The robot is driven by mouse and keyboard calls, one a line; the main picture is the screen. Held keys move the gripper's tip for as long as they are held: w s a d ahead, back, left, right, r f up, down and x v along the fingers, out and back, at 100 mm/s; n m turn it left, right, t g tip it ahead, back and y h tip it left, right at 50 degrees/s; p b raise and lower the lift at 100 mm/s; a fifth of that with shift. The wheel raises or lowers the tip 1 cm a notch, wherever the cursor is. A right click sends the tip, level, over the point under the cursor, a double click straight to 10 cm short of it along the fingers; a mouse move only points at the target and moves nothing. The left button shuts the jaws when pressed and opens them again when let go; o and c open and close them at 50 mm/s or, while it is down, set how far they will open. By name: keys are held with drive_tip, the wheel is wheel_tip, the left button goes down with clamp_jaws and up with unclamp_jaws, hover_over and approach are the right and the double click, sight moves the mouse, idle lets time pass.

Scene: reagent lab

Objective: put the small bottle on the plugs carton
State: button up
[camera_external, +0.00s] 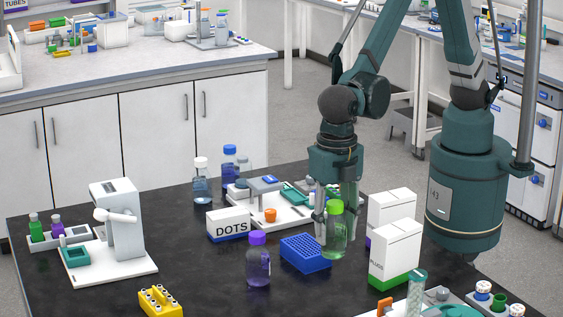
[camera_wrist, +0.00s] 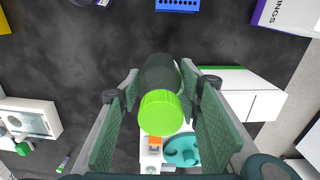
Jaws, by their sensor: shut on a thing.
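My gripper (camera_external: 335,207) is shut on the small bottle (camera_external: 336,238), a green see-through bottle with a bright green cap, and holds it upright. In the wrist view the bottle's green cap (camera_wrist: 160,112) sits between the two textured finger pads of my gripper (camera_wrist: 160,108). The plugs carton (camera_external: 396,250) is a white box with a green lower band, to the right of the bottle in the external view. In the wrist view the carton (camera_wrist: 252,103) is just right of the right finger, apart from the bottle. The gap below the bottle is hard to judge.
A blue rack (camera_external: 305,253) lies left of the bottle. A second white carton (camera_external: 391,207) stands behind the plugs carton. A purple-capped bottle (camera_external: 257,262) and a DOTS box (camera_external: 229,225) stand further left. A green dish (camera_external: 452,311) and a capped-vial rack (camera_external: 497,300) are at the front right.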

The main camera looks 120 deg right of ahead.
drive_tip(key=s+a+r+p, duration=0.4)
drive_tip(key=s+r+p, duration=0.1)
drive_tip(key=s+r, duration=1)
drive_tip(key=shift+s+r+m+p, duration=0.15)
drive_tip(key=shift+s+m+p, duration=0.25)
drive_tip(key=shift+s, duration=0.05)
hover_over(398, 227)
wheel_tip(398, 227, down, 6)
drive_tip(key=shift+w+a, duration=0.1)
idle(0.4)
drive_tip(key=shift+f, duration=2.05)
drive_tip(key=shift+f, duration=0.1)
drive_tip(key=o, duration=0.6)
drive_tip(key=shift+f, duration=0.1)
drive_tip(key=shift+c, duration=0.2)
drive_tip(key=o, duration=0.4)
